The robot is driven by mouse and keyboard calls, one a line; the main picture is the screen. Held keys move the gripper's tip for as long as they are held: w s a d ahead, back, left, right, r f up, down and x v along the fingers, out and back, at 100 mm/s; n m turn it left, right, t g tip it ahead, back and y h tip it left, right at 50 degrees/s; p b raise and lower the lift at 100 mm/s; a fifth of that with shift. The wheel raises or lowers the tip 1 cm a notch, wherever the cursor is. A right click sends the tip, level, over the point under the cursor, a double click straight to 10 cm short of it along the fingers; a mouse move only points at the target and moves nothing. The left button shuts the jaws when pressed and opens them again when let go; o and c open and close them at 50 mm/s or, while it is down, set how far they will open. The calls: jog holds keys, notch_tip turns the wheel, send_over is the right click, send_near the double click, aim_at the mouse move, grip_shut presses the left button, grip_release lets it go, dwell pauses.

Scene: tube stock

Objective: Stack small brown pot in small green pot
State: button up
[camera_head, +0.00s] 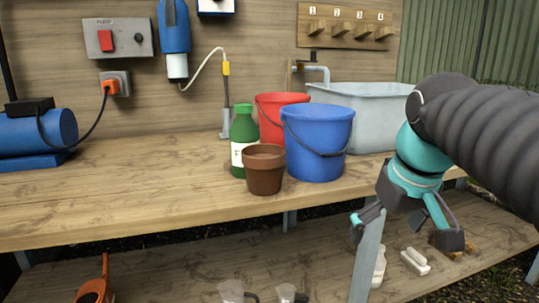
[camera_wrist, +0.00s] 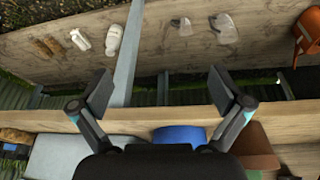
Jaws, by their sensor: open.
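A brown pot (camera_head: 264,172) stands upright near the front edge of the bench, in front of a green bottle and left of a blue bucket. It also shows in the wrist view (camera_wrist: 254,146), at lower right beyond one finger. I see no green pot in either view. My gripper (camera_head: 404,228) is open and empty, pointing down in front of the bench's edge, to the right of the pot and apart from it. In the wrist view my gripper's fingers (camera_wrist: 160,90) are spread wide with nothing between them but bench edge and post.
A blue bucket (camera_head: 318,142), a red bucket (camera_head: 270,105), a green bottle (camera_head: 243,130) and a grey tub (camera_head: 375,110) crowd the pot's back and right. The bench left of the pot is clear. Goggles (camera_wrist: 222,28) lie on the lower shelf.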

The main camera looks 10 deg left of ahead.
jog(key=w+a+r+n+g+p, duration=0.2)
jog(key=w+a+r+n+p, duration=0.4)
jog(key=a+r, duration=0.65)
notch_tip(320, 180, up, 5)
jog(key=n+g+p, duration=0.1)
jog(key=n, duration=0.1)
send_over(263, 166)
jog(key=w, duration=0.3)
jog(key=f+b, duration=0.1)
jog(key=f, duration=0.3)
jog(key=f+b, duration=0.1)
jog(key=f, duration=0.3)
jog(key=w+a+f+b, duration=0.1)
jog(key=f, duration=0.4)
jog(key=shift+a, duration=0.1)
jog(key=shift+r, duration=0.1)
jog(key=c, duration=1.1)
